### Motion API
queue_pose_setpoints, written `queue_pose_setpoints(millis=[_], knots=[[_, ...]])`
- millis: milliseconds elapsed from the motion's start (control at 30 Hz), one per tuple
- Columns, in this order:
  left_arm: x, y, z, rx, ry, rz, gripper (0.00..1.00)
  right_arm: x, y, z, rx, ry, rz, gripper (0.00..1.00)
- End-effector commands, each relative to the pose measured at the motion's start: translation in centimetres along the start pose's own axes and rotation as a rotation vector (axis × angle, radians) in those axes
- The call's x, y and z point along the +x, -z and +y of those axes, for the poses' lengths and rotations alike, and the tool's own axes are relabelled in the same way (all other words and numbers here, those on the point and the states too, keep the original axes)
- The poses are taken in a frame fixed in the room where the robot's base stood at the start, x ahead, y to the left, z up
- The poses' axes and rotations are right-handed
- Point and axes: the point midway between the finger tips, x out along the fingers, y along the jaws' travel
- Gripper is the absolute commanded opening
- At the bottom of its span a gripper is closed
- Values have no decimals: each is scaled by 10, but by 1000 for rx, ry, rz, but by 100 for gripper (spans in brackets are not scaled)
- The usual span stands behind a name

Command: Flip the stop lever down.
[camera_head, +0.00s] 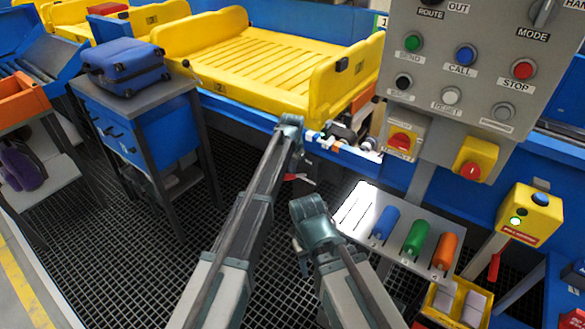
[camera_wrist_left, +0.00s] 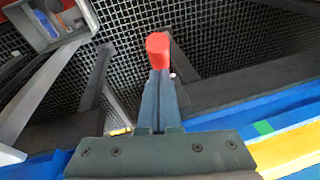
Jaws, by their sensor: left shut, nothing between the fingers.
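The stop lever shows as a small red grip (camera_head: 302,178) below the conveyor's blue side rail in the head view, close to my left arm. In the left wrist view a rounded red knob (camera_wrist_left: 158,46) sits right at the tips of my left gripper (camera_wrist_left: 158,78). The gripper is shut and empty, with its fingers pointing towards the knob. I cannot tell whether they touch it. The lever's shaft and pivot are mostly hidden behind the fingers and my arm. My right arm shows low in the head view, but its gripper does not.
A yellow tray (camera_head: 265,62) lies on the conveyor. A grey control panel (camera_head: 440,75) stands at right, above a shelf (camera_head: 350,215) with blue, green and orange cylinders. A yellow box (camera_head: 528,212) stands farther right. A blue suitcase (camera_head: 125,66) lies on the left cart.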

Motion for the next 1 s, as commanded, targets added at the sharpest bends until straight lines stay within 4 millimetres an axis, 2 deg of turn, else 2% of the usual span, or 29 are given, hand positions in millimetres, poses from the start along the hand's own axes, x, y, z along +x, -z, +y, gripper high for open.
queue_pose_setpoints(millis=[167,367,600,1000], knots=[[5,-6,2,-4,2,27,0,8,0,-1,0,0,0,50],[20,-25,8,-19,17,128,0,33,2,-3,0,0,0,50],[47,-47,15,-45,44,316,0,80,5,-8,0,0,0,50],[89,-68,24,-85,84,605,0,166,10,-14,-2,-6,0,50]])
